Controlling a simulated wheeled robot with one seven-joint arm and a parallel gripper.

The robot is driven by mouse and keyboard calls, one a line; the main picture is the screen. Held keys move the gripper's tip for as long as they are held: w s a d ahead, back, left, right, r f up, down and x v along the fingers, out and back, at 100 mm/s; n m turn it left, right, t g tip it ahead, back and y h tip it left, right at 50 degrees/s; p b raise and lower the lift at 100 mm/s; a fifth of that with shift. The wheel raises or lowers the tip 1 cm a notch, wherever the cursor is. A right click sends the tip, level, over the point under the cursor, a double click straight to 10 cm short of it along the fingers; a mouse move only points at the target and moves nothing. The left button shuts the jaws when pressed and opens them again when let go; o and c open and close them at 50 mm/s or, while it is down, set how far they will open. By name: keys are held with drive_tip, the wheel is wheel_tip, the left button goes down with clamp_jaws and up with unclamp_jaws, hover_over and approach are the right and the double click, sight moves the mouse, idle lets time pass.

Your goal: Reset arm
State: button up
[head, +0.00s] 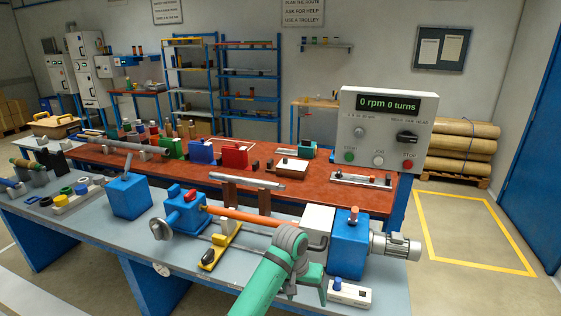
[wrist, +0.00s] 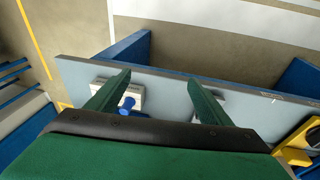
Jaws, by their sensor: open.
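My gripper (wrist: 158,76) shows in the wrist view as two green fingers set well apart, with nothing between their tips. It hangs over the front edge of the grey bench (wrist: 175,92). A white box with a blue knob (wrist: 127,104) sits behind and beside the left finger. In the head view my green arm reaches up from the bottom to the front right of the bench, in front of the winder. The white box with the blue knob (head: 348,293) is just right of it.
The winder has a blue headstock (head: 348,248) with a motor, an orange rod (head: 250,219) and a blue tailstock (head: 185,214). A yellow tool (head: 221,247) lies in front. The control box (head: 386,128) reads 0 rpm, 0 turns. Floor in front of the bench looks clear.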

drive_tip(key=s+d+f+n+t+h, duration=0.1)
drive_tip(key=s+d+f+t+h, duration=0.15)
drive_tip(key=d, duration=0.55)
drive_tip(key=s+d+f+t+h, duration=0.1)
drive_tip(key=s+d+f+h, duration=0.2)
drive_tip(key=d, duration=0.5)
drive_tip(key=s+d+f+n+t, duration=0.1)
drive_tip(key=s+f+n+t, duration=0.3)
drive_tip(key=s+f+t, duration=0.15)
drive_tip(key=s+a+f+n+t+y, duration=0.1)
drive_tip(key=s+a+t+y, duration=0.15)
drive_tip(key=s+a, duration=0.6)
drive_tip(key=s+a+f+n+t+y, duration=0.1)
drive_tip(key=s+a+n+y, duration=0.3)
drive_tip(key=s, duration=0.8)
drive_tip(key=s+a+r+m+t, duration=0.1)
drive_tip(key=s+a+r+m, duration=0.2)
drive_tip(key=s+a+r, duration=0.2)
drive_tip(key=s+a+r+m+y, duration=0.1)
drive_tip(key=s+a+r+m, duration=0.2)
drive_tip(key=s, duration=0.8)
drive_tip(key=a+r, duration=0.2)
drive_tip(key=a, duration=0.2)
drive_tip(key=shift+a+t, duration=0.15)
drive_tip(key=shift+t, duration=0.2)
